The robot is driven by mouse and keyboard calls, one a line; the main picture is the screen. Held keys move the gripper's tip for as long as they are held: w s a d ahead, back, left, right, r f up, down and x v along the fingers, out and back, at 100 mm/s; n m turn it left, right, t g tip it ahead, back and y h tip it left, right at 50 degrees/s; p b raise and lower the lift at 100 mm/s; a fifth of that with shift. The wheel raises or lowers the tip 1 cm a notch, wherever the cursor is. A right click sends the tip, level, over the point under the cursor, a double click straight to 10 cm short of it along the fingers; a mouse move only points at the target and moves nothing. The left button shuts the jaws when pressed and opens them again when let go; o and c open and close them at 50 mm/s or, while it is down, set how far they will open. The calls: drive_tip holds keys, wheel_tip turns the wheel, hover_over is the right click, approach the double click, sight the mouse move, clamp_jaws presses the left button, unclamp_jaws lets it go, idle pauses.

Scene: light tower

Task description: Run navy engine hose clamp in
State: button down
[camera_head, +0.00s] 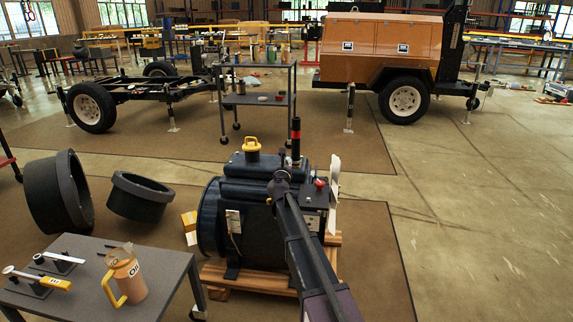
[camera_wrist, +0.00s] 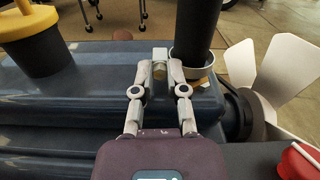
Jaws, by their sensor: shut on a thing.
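The navy engine (camera_head: 262,190) sits on a wooden pallet in the middle of the head view, and its dark blue top fills much of the wrist view (camera_wrist: 75,85). A black upright hose (camera_wrist: 197,28) rises from it, with a silver hose clamp (camera_wrist: 186,78) around its base. My gripper (camera_wrist: 160,82) is shut on a small grey block with a brassy centre, just left of the hose, which looks like the clamp's screw part. Whether block and band join is partly hidden by the fingers. In the head view my gripper (camera_head: 280,177) is over the engine top, below the hose (camera_head: 296,140).
A yellow-handled cap (camera_head: 251,148) stands on the engine's left, a white fan (camera_head: 334,180) at its right, and a red cap (camera_wrist: 300,160) near my gripper's right. A grey table (camera_head: 75,302) with an oil jug (camera_head: 127,276) stands front left.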

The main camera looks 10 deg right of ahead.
drive_tip(key=shift+m, duration=0.3)
drive_tip(key=m, duration=0.8)
drive_tip(key=shift+s+m, duration=0.1)
drive_tip(key=shift+m, duration=0.2)
idle(0.3)
drive_tip(key=c, duration=0.9)
unclamp_jaws()
drive_tip(key=shift+c, duration=0.2)
drive_tip(key=shift+s, duration=0.1)
drive_tip(key=v, duration=1.2)
